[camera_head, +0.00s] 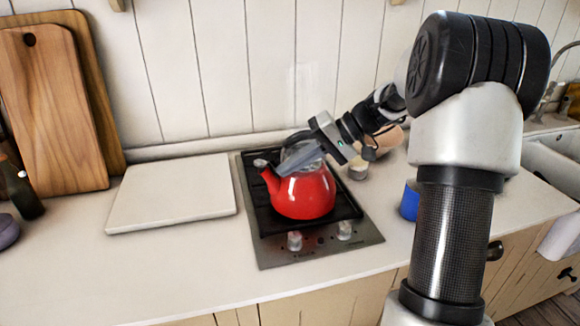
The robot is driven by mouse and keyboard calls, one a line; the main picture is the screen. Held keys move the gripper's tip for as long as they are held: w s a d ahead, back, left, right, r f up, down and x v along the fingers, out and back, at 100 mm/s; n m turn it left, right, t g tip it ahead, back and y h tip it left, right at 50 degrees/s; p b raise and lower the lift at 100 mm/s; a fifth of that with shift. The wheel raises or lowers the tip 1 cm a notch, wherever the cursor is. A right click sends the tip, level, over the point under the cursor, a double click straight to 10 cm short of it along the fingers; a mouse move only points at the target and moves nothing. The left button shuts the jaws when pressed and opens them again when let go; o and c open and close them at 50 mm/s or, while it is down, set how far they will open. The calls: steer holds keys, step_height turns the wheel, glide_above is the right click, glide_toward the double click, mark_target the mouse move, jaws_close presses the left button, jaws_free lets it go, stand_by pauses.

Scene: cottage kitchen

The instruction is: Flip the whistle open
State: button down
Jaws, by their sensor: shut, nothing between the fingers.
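A red kettle (303,194) stands upright on the black stove top (345,205). Its spout points to the left, and the whistle (262,163) is a small grey cap at the spout's tip. From this view I cannot tell for certain whether the whistle is open or closed. My gripper (283,166) reaches in from the right, over the kettle's top, with its shut, empty fingers close to the spout. Whether the fingertips touch the whistle is not clear. The gripper hides part of the kettle's lid and handle.
A pale flat board (172,192) lies left of the stove. Wooden cutting boards (55,110) and a dark bottle (20,190) stand at the far left. A blue item (410,201) and a small jar (358,168) are right of the stove. The front counter is clear.

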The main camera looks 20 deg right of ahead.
stand_by(0.8)
steer(key=shift+s+a+r, duration=0.1)
steer(key=shift+a+r, duration=0.15)
steer(key=shift+a, duration=0.4)
steer(key=shift+r, duration=0.1)
